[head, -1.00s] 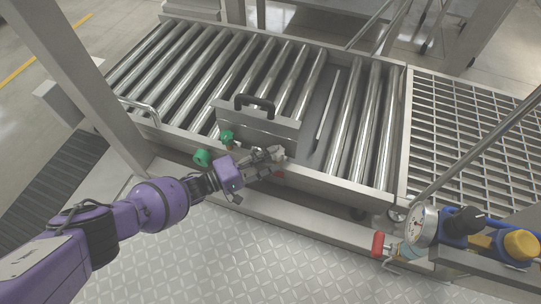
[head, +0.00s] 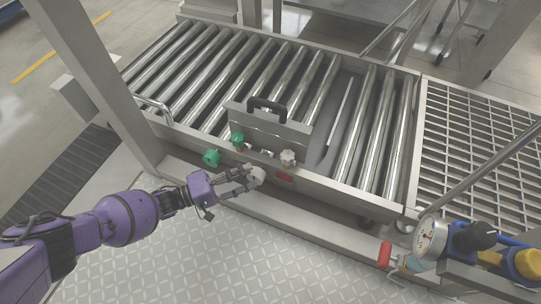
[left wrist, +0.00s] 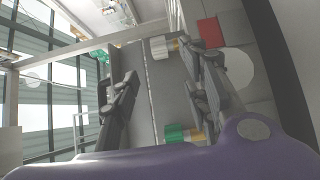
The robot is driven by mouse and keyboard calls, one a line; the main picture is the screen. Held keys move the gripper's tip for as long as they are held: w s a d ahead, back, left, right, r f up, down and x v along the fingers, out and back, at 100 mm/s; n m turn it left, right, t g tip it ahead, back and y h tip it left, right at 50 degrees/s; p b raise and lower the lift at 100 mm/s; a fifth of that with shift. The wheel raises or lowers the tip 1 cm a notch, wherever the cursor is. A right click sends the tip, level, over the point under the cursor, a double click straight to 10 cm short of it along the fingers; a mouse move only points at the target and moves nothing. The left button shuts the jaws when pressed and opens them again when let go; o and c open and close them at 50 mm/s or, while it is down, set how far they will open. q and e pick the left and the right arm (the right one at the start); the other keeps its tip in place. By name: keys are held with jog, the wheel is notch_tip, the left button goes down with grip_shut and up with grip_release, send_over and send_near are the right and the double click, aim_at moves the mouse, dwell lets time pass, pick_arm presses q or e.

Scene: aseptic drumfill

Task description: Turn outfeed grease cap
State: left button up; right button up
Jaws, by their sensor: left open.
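Two white caps show on the conveyor's front side. One white cap (head: 257,174) is low on the front face, at the fingertips of my left gripper (head: 248,179). The other white cap (head: 288,157) is higher and to the right. In the left wrist view a white cap (left wrist: 160,47) on a brass fitting lies between the fingertips of my open left gripper (left wrist: 160,68); I cannot tell whether they touch it. A green cap (head: 212,157) and a second green cap (head: 237,139) are to the left. Nothing marks which cap is the outfeed one. My right gripper is out of view.
A grey box with a black handle (head: 267,105) stands behind the caps by the rollers. A red plate (head: 284,178) is right of the lower white cap. A pressure gauge (head: 431,236) and red-handled valve (head: 385,254) stand at right. The checker-plate floor (head: 250,255) in front is clear.

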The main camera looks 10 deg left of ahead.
pick_arm(q)
jog(key=s+d+f+n, duration=0.2)
jog(key=s+d, duration=0.2)
jog(key=n+t+y+p, duration=0.3)
jog(key=n+t+y, duration=0.45)
jog(key=y, duration=0.35)
send_near(285, 163)
jog(key=w, duration=0.2)
jog(key=shift+m+t, duration=0.35)
jog(key=shift+t, duration=0.1)
jog(key=b+x, duration=0.1)
jog(key=x, duration=0.1)
jog(key=b+x, duration=0.1)
jog(key=x, duration=0.1)
jog(key=f+x, duration=0.1)
jog(key=x, duration=0.1)
jog(key=shift+w+d+b, duration=0.25)
jog(key=shift+d+b, duration=0.15)
jog(key=shift+d, duration=0.05)
jog(key=shift+w+d, duration=0.15)
jog(key=shift+w, duration=0.4)
grip_shut()
